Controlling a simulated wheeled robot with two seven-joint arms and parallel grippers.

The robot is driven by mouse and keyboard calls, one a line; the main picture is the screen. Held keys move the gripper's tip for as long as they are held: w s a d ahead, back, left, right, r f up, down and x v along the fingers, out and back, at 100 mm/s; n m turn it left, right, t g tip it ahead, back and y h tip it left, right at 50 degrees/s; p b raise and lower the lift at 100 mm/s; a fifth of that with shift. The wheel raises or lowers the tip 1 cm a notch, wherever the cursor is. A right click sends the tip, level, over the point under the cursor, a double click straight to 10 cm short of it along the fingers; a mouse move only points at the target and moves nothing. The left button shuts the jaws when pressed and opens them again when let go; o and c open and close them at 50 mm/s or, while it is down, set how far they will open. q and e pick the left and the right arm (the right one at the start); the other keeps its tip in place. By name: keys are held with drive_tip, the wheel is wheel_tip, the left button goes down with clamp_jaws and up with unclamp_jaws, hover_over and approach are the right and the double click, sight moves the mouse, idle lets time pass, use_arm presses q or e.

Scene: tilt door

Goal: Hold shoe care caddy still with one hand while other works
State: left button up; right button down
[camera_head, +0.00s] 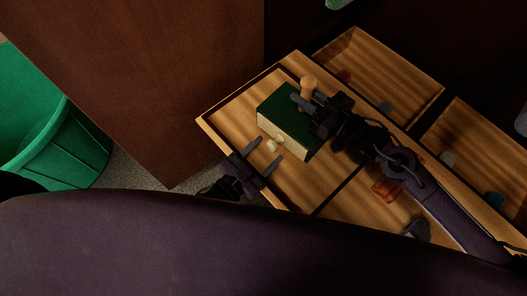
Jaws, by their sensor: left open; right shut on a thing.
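The shoe care caddy (288,112) is a box with a dark green top and a cream front face. It stands in a wooden compartment. A tan wooden knob handle (309,84) rises from its far top edge. My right gripper (305,97) comes in from the right over the top and is shut on this handle. A small pale knob (272,145) sticks out at the cream front. My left gripper (269,152) is open below the front, with its fingertips to either side of the small knob, apparently not gripping it.
The wooden tray (236,107) has several compartments holding small items, among them a red-orange block (385,190) and a dark grey piece (417,230). A brown panel (165,80) stands left of the tray. A green bin (62,145) is at far left.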

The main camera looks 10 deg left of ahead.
drive_tip(key=shift+f, duration=0.2)
use_arm(q)
clamp_jaws()
use_arm(e)
drive_tip(key=shift+s, duration=0.1)
use_arm(q)
drive_tip(key=v, duration=0.8)
drive_tip(key=shift+s+a, duration=0.2)
drive_tip(key=shift+s, duration=0.1)
unclamp_jaws()
drive_tip(key=v, duration=1.2)
